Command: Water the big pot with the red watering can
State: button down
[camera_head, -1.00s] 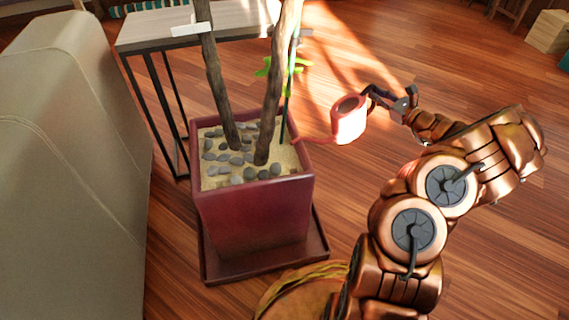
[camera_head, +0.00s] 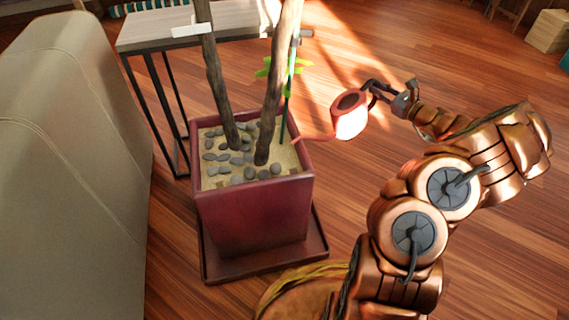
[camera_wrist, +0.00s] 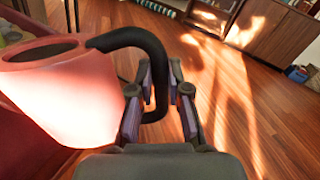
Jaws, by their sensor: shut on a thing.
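The red watering can (camera_head: 350,121) is held in the air to the right of the big pot. Its thin spout reaches left to the pot's right rim, with the tip at or just over the edge. The can looks slightly tilted toward the pot. The big dark red square pot (camera_head: 254,215) holds sand, grey stones and two trunks. My gripper (camera_head: 404,98) is shut on the can's black handle. In the wrist view the handle loops between the fingers (camera_wrist: 160,98) and the can body (camera_wrist: 70,95) fills the left side. No water shows.
A grey sofa (camera_head: 70,160) stands left of the pot. A side table (camera_head: 165,35) with a black frame stands behind it. The pot rests on a square saucer (camera_head: 265,264).

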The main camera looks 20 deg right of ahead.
jog(key=shift+r, duration=0.1)
jog(key=shift+a+r+n, duration=0.2)
jog(key=shift+r+n, duration=0.2)
jog(key=shift+r, duration=0.65)
jog(key=shift+s+r, duration=0.1)
jog(key=shift+r, duration=0.05)
jog(key=shift+a+r+n, duration=0.25)
jog(key=shift+r+n, duration=0.15)
jog(key=shift+r, duration=0.4)
jog(key=shift+r+p, duration=0.2)
jog(key=shift+p, duration=0.1)
jog(key=shift+s+a+r, duration=0.1)
jog(key=shift+a+r, duration=0.1)
jog(key=shift+r, duration=0.25)
dwell(0.6)
